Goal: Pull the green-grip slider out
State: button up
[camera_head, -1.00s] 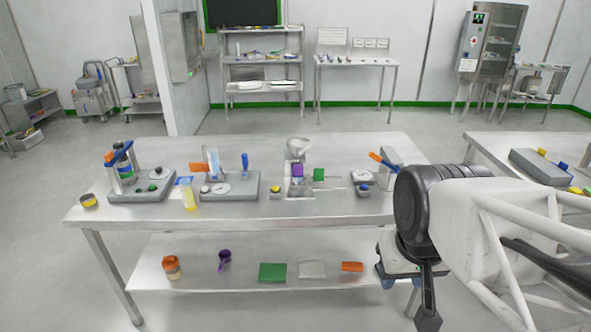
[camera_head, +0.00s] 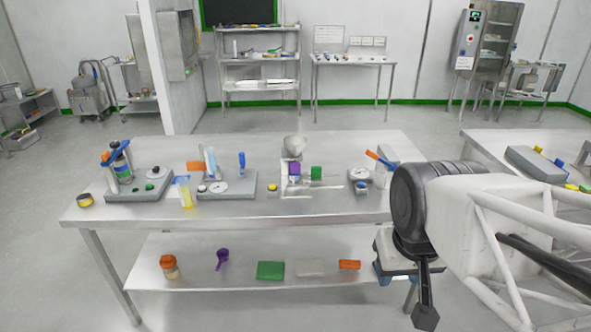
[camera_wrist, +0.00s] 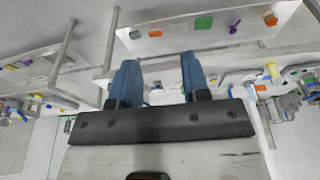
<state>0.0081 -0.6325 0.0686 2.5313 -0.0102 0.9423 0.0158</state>
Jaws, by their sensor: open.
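The green grip (camera_head: 316,173) of the slider stands on the table, just right of a small machine with a metal funnel (camera_head: 294,146) and a purple block (camera_head: 294,169). A thin pale strip lies beside the grip. My gripper (camera_head: 396,279) is at the table's front right, low by the front edge, well apart from the green grip. Its blue fingers are partly behind my arm in the head view. In the wrist view my gripper (camera_wrist: 157,62) is open, with nothing between the fingers. I cannot make out the slider clearly in the wrist view.
On the table (camera_head: 120,214) stand a grey gauge plate (camera_head: 240,188), a yellow-topped button (camera_head: 272,188), a round dial (camera_head: 359,174) and an orange-handled tool (camera_head: 372,154). The lower shelf (camera_head: 215,280) holds a purple scoop (camera_head: 222,258) and several blocks. The front strip of tabletop is clear.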

jog(key=w+a+r+n+y, duration=0.1)
jog(key=w+r+n, duration=0.15)
jog(key=w, duration=0.75)
jog(key=w+r+n, duration=0.2)
jog(key=w+r, duration=0.1)
jog(key=w, duration=0.6)
jog(key=n+g+y, duration=0.3)
jog(key=n, duration=1.1)
send_over(314, 179)
jog(key=d, duration=0.3)
jog(key=shift+m, duration=0.25)
notch_tip(314, 179, down, 26)
jog(key=shift+w+d+f, duration=0.1)
jog(key=shift+w+f+y, duration=0.3)
jog(key=shift+x, duration=3.9)
jog(key=shift+w, duration=0.15)
jog(key=shift+c, duration=0.4)
